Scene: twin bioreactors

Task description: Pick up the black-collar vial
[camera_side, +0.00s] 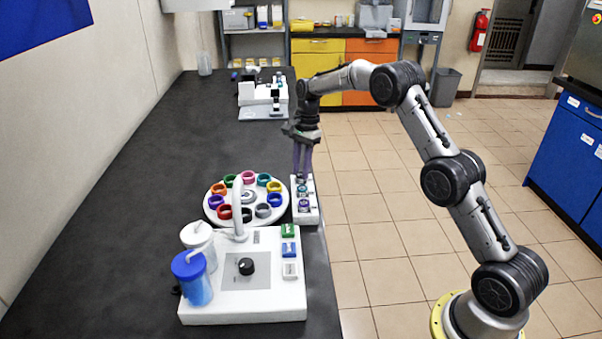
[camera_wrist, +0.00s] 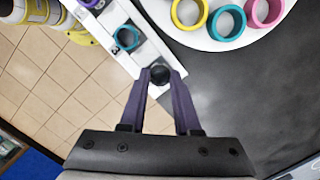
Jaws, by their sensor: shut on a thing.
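My gripper (camera_wrist: 160,78) is shut on the black-collar vial (camera_wrist: 160,75); its dark round top shows between the purple fingertips in the wrist view. In the side view my gripper (camera_side: 301,178) points down at the far end of the white vial rack (camera_side: 312,215). The vial's body is hidden below its top, and I cannot tell whether it is seated in the rack or raised. A teal-collar vial (camera_wrist: 126,38) stands in the rack beside it. A purple-collar vial (camera_side: 304,204) stands nearer the rack's front end.
A round white carousel (camera_side: 246,220) with several coloured rings stands close left of the rack. A white bioreactor station (camera_side: 215,308) with blue-lidded and white-lidded vessels is in front. Another device (camera_side: 262,96) stands far back. The dark bench (camera_side: 140,190) is clear left of the carousel.

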